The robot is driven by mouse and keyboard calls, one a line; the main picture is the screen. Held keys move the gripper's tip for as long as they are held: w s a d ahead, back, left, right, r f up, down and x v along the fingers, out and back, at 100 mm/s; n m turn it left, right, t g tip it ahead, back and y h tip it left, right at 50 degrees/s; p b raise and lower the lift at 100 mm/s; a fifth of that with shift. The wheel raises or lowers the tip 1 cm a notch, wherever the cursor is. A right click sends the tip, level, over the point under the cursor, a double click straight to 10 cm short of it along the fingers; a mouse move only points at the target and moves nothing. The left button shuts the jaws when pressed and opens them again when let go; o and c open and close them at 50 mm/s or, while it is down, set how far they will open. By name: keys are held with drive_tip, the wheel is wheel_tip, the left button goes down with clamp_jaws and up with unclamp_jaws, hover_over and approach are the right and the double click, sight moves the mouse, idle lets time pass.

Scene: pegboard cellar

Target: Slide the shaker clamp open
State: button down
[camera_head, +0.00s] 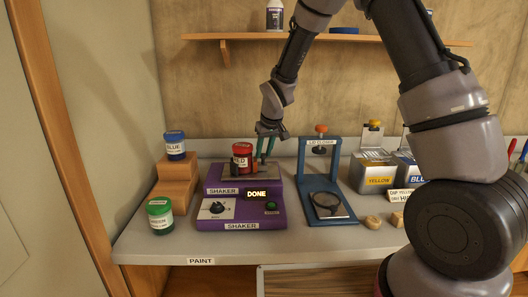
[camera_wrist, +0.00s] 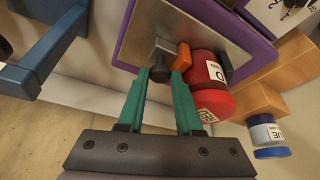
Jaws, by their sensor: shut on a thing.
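The purple shaker (camera_head: 215,222) stands on the bench with its display reading DONE. A red paint can (camera_head: 242,158) stands on its metal plate; the can also shows in the wrist view (camera_wrist: 207,85). The shaker clamp (camera_wrist: 182,57) has an orange block against the can's side and a dark knob (camera_wrist: 159,73) on a grey bracket. My gripper (camera_head: 264,158) is to the right of the can, with its green fingers (camera_wrist: 162,78) on either side of the knob, shut on it. The exact finger contact is partly hidden.
A wooden step (camera_head: 178,175) with a blue can (camera_head: 174,145) and a green can (camera_head: 159,215) are left of the shaker. A blue press frame (camera_head: 306,180) stands close on the right. Yellow (camera_head: 375,172) and blue dispensers stand further right. A shelf (camera_head: 350,40) runs above.

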idle(0.5)
drive_tip(key=shift+d, duration=2.1)
drive_tip(key=c, duration=0.9)
unclamp_jaws()
drive_tip(key=shift+o, duration=0.2)
drive_tip(key=shift+r, duration=0.1)
drive_tip(key=v, duration=1)
drive_tip(key=shift+s+r, duration=0.2)
drive_tip(key=shift+r, duration=0.05)
drive_tip(key=shift+d, duration=0.1)
